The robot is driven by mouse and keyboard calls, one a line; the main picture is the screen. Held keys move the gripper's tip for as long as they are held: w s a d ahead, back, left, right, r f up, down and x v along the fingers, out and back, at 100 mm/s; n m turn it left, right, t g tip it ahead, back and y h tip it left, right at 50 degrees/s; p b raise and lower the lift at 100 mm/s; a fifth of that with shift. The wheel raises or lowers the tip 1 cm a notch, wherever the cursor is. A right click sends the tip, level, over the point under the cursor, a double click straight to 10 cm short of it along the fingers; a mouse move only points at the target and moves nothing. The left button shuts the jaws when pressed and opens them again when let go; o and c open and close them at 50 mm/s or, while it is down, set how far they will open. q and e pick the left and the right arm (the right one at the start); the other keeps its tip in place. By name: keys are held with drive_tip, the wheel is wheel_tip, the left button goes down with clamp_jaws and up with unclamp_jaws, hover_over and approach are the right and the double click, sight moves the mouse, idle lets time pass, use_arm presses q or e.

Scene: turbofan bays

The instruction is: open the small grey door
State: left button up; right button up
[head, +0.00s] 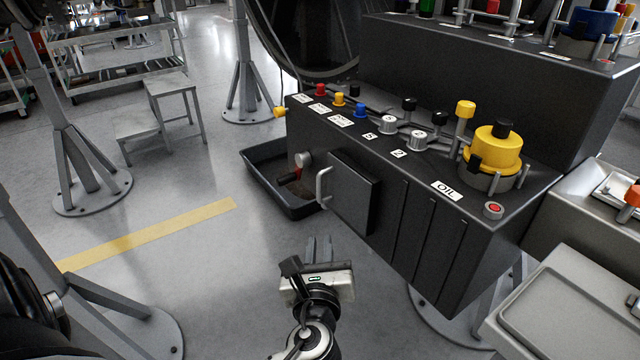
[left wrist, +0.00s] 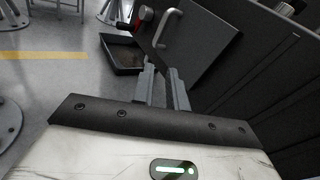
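The small grey door (head: 358,195) is a dark panel on the front of the dark control cabinet, standing slightly proud of its face. A pale curved handle (head: 322,188) is on its left edge. Both show in the left wrist view, the door (left wrist: 208,52) at upper right and the handle (left wrist: 168,27) beyond the fingers. My left gripper (head: 320,245) is below and in front of the door, apart from the handle. Its fingers (left wrist: 162,88) are spread with nothing between them. My right gripper is out of view.
A black tray (head: 270,192) lies left of the door, below a grey knob (head: 303,158) with a red part near it. The cabinet top (head: 450,165) carries several coloured knobs and a yellow cap.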

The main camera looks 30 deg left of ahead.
sight(319, 186)
use_arm(q)
drive_tip(key=shift+m+y, duration=0.6)
drive_tip(key=shift+m, duration=0.3)
drive_tip(key=x, duration=0.5)
drive_tip(key=r+x, duration=0.1)
drive_tip(key=x, duration=0.5)
drive_tip(key=r+x, duration=0.1)
drive_tip(key=x, duration=0.4)
drive_tip(key=shift+w+a+r, duration=0.2)
drive_tip(key=shift+w+r, duration=0.05)
drive_tip(key=shift+w, duration=0.05)
clamp_jaws()
drive_tip(key=shift+s+d, duration=0.1)
drive_tip(key=shift+s, duration=0.05)
